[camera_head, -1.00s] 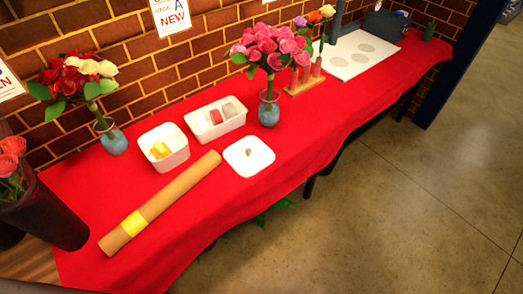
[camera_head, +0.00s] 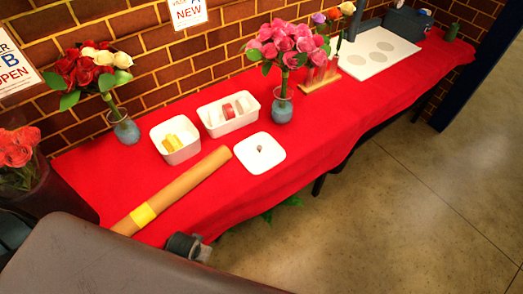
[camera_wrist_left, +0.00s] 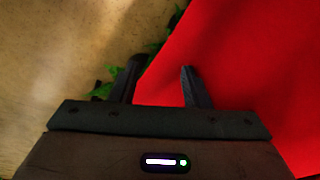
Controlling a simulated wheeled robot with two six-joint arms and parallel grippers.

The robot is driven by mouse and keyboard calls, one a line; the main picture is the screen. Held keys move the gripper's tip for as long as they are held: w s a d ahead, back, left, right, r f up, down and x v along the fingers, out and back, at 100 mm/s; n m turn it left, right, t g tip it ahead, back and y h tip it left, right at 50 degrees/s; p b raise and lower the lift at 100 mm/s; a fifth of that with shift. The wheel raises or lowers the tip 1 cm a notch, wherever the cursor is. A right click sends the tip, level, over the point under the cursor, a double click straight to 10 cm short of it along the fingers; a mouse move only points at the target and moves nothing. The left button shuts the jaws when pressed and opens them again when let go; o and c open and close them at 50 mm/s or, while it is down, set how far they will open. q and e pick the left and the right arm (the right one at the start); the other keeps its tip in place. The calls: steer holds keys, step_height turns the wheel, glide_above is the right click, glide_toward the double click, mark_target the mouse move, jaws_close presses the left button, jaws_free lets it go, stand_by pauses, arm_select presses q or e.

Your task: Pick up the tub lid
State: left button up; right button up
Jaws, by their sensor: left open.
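The tub lid (camera_head: 270,163) is a white rounded square with a small grey knob. It lies flat on the red-covered table (camera_head: 330,150), in front of the white tubs. My left gripper (camera_head: 190,246) is at the table's front edge, to the left of and nearer than the lid, clearly apart from it. In the left wrist view the left gripper (camera_wrist_left: 158,84) is open and empty, with red cloth and floor beyond its fingers. The lid does not show in the left wrist view. My right gripper is not in view.
A brown paper roll with a yellow band (camera_head: 190,185) lies left of the lid. Behind stand a white tub with yellow pieces (camera_head: 178,156), a longer white tub (camera_head: 229,127) and a blue vase with pink roses (camera_head: 282,108). Cloth to the lid's right is clear.

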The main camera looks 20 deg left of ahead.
arm_select(q)
steer(key=w+d+r, duration=0.1)
steer(key=w+r, duration=0.2)
steer(key=r, duration=0.9)
steer(key=m+h, duration=0.1)
steer(key=m, duration=0.1)
glide_toward(259, 147)
steer(key=f, duration=0.1)
steer(key=w+f+p, duration=0.1)
steer(key=f, duration=0.1)
steer(key=shift+w+a+f+g+p, duration=0.2)
steer(key=shift+w+g+p, duration=0.1)
steer(key=shift+g+p, duration=0.1)
steer(key=f, duration=0.1)
steer(key=f+p, duration=0.1)
steer(key=f, duration=0.2)
steer(key=shift+w+d+f+p, duration=0.15)
steer(key=shift+d+f+p, duration=0.1)
steer(key=shift+f+p, duration=0.05)
steer(key=shift+w+f, duration=0.1)
steer(key=shift+f, duration=0.45)
steer(key=c, duration=0.9)
jaws_close()
